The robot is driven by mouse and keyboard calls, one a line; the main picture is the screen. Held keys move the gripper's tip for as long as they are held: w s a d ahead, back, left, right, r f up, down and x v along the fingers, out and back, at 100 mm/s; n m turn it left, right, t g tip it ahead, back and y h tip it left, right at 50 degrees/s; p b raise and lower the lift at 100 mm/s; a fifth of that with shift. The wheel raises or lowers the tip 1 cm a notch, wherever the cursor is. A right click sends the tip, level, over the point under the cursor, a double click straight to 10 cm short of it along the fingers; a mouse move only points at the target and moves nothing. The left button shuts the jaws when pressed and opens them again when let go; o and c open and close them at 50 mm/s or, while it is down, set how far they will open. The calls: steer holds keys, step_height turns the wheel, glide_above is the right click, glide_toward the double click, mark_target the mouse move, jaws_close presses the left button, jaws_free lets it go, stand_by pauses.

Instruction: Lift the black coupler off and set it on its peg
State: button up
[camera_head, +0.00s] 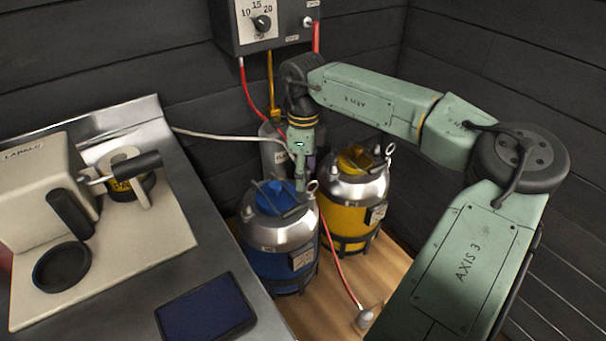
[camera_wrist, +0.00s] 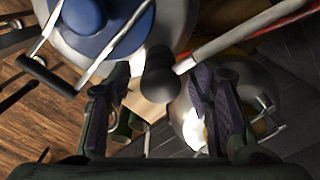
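My gripper (camera_head: 301,180) points down at the right rim of the blue keg (camera_head: 270,230). In the wrist view its two purple-padded fingers (camera_wrist: 163,100) are apart. A dark rounded knob (camera_wrist: 160,72) shows between and beyond them, with visible gaps on both sides; it may be part of the black coupler, but I cannot tell. The blue keg's top (camera_wrist: 80,20) fills the upper left of the wrist view, with a bar that has a black grip (camera_wrist: 50,76). I cannot pick out the peg.
A yellow keg (camera_head: 357,190) stands right of the blue one. A red hose runs down to a grey fitting (camera_head: 363,318) on the wooden floor. The bench (camera_head: 125,270) with a label machine is at left. A control box (camera_head: 265,20) hangs on the wall.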

jaws_close()
stand_by(0.4)
steer(key=shift+r, duration=0.1)
